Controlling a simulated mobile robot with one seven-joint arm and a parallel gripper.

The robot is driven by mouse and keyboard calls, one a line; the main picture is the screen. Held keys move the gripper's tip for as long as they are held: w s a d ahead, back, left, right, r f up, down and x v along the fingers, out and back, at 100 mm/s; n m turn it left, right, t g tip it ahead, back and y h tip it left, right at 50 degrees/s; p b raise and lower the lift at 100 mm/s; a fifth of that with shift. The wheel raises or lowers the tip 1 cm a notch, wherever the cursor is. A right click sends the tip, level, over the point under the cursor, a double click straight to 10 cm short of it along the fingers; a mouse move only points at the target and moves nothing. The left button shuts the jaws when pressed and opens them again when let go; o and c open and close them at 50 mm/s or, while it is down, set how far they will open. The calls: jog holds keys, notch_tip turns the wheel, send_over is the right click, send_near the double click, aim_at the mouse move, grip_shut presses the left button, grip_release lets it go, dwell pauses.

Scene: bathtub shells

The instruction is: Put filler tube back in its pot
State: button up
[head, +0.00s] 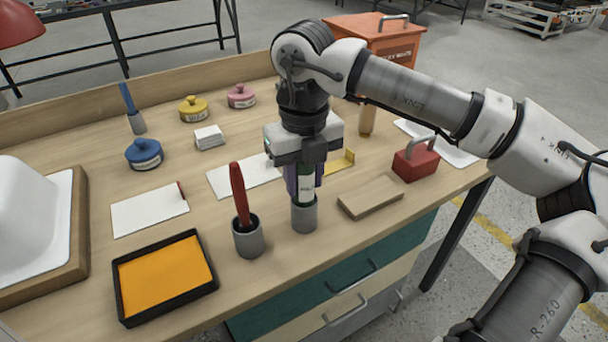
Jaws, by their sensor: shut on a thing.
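The filler tube (305,190) is dark green with a white label and stands upright between the jaws of my gripper (304,178), which is shut on it. A grey round pot (304,216) stands directly below, near the front of the bench. The tube's lower end meets the pot's mouth in the head view; it looks at least partly inside, but how deep it sits is hidden by the pot wall. The tube's upper end is hidden by the gripper.
Close left, a grey pot (248,240) holds a red-handled tool (239,192). A wooden block (370,196) lies close right, with a red handled block (416,163) beyond. An orange-filled black tray (165,277) is at front left. Lidded tins, including a blue one (144,155), stand farther back.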

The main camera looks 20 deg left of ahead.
jog(key=shift+f, duration=0.25)
jog(key=o, duration=1)
jog(key=shift+r, duration=0.15)
notch_tip(320, 180, up, 12)
jog(key=shift+r, duration=0.1)
